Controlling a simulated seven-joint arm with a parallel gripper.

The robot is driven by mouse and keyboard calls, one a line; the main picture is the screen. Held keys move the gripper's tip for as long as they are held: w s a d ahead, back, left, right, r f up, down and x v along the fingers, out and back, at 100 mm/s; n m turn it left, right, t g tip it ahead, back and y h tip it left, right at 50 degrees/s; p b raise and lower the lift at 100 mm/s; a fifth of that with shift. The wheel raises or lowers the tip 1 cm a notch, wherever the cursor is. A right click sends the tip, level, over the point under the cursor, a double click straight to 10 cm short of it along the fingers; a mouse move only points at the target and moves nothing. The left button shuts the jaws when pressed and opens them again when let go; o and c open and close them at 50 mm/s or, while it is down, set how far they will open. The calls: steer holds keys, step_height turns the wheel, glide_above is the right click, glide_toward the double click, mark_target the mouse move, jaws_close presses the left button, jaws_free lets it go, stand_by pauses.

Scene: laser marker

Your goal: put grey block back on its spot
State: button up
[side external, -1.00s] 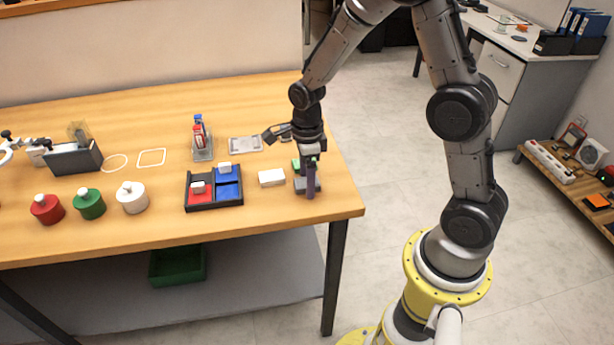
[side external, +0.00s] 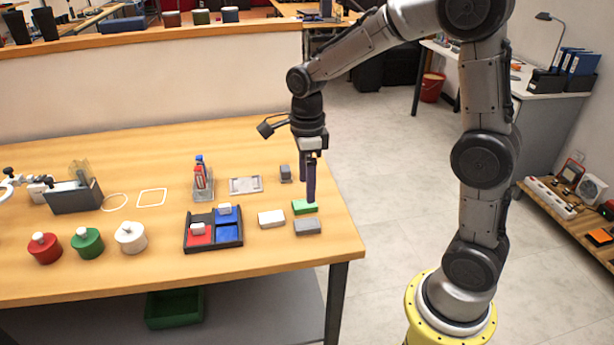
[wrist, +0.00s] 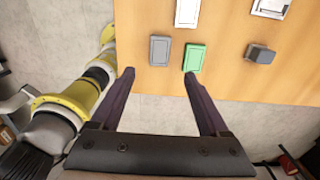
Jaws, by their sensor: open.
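A light grey block (side external: 307,226) lies flat near the table's front right, in front of the green block (side external: 304,207) and right of the white block (side external: 271,218). A darker grey block (side external: 285,172) stands farther back. My gripper (side external: 311,198) is open and empty, raised above the table; its fingers overlap the green block in the side view. In the wrist view, the light grey block (wrist: 160,50) appears between and beyond the fingertips (wrist: 159,72), with the green block (wrist: 194,57) beside it and the darker block (wrist: 261,53) to the right. No marked spot is clearly visible.
A black tray (side external: 213,246) with red and blue compartments sits left of the white block. A flat silver plate (side external: 246,185) and a bottle holder (side external: 203,188) lie behind it. Red, green and white jars stand at left. The table's right edge (side external: 345,224) is close.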

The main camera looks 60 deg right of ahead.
steer(key=s+a+r+n+t, duration=0.1)
steer(key=s+r+n, duration=0.3)
steer(key=s+n, duration=0.5)
steer(key=s+a+r+n+t, duration=0.2)
steer(key=s+n, duration=0.7)
steer(key=n, duration=0.9)
step_height(320, 180, up, 3)
steer(key=t, duration=0.2)
steer(key=shift+s+a+f+t, duration=0.2)
steer(key=shift+s+a+t, duration=0.1)
